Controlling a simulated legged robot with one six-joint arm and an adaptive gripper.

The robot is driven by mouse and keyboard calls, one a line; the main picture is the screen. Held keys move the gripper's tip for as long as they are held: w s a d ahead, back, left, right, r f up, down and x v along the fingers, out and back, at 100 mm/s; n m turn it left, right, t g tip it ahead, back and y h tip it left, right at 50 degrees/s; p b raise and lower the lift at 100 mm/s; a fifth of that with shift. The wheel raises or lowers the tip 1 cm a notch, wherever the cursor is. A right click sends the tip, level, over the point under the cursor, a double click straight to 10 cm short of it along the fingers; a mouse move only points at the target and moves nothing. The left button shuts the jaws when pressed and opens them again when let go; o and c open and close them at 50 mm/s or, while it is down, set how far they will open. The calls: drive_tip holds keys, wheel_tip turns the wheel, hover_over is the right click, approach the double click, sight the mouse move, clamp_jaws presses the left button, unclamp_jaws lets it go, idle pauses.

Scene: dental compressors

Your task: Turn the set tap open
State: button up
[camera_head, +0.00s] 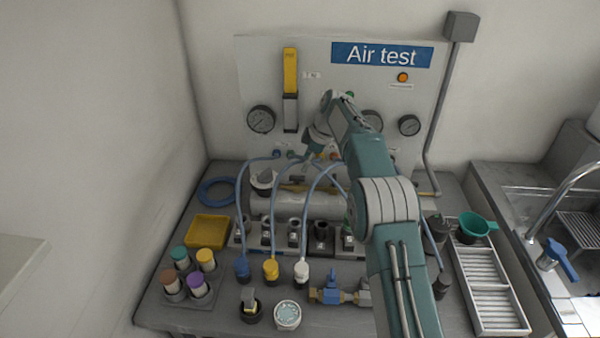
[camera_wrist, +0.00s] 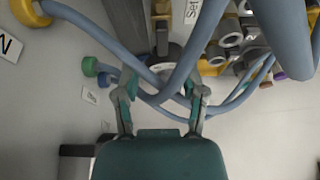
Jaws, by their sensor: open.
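My gripper (camera_wrist: 163,82) is open in the wrist view, with its two fingers apart and blue hoses crossing beyond and between them. A sideways label reading "Set" (camera_wrist: 193,11) shows at the top of that view. Just beyond the fingertips, near the label, is a dark round part (camera_wrist: 172,56) on the panel; I cannot tell for sure whether it is the set tap. In the head view my gripper (camera_head: 312,158) is at the lower middle of the Air test panel (camera_head: 265,70). My arm and gripper hide much of the panel there, and I cannot make out the tap.
Blue hoses (camera_head: 240,200) loop from the panel to the bench close to my gripper. Gauges (camera_head: 261,119) and a yellow-topped column (camera_head: 290,70) are on the panel. A grey cylinder (camera_head: 320,206), a yellow tray (camera_head: 207,231) and a blue-handled valve (camera_head: 332,285) crowd the bench.

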drive_tip(key=v, duration=0.6)
drive_tip(key=shift+r, duration=0.25)
drive_tip(key=shift+d, duration=0.15)
drive_tip(key=s+d+r+m+t+h, duration=0.15)
drive_tip(key=s+d+r+m, duration=0.3)
drive_tip(key=s+r, duration=0.45)
drive_tip(key=s+d+r+m+t+h, duration=0.1)
drive_tip(key=s+d+r+m+t, duration=0.1)
drive_tip(key=s+d+r+m, duration=0.45)
drive_tip(key=s+d+f+m, duration=0.1)
drive_tip(key=s+f+m, duration=0.1)
drive_tip(key=s, duration=0.8)
drive_tip(key=s+d+f+m+t+h, duration=0.1)
drive_tip(key=s+f, duration=0.3)
drive_tip(key=s, duration=0.6)
drive_tip(key=s+d+f+m+t+h, duration=0.1)
drive_tip(key=s+d+f+m, duration=0.1)
drive_tip(key=s, duration=0.8)
drive_tip(key=shift+f+m, duration=0.8)
drive_tip(key=shift+m, duration=0.1)
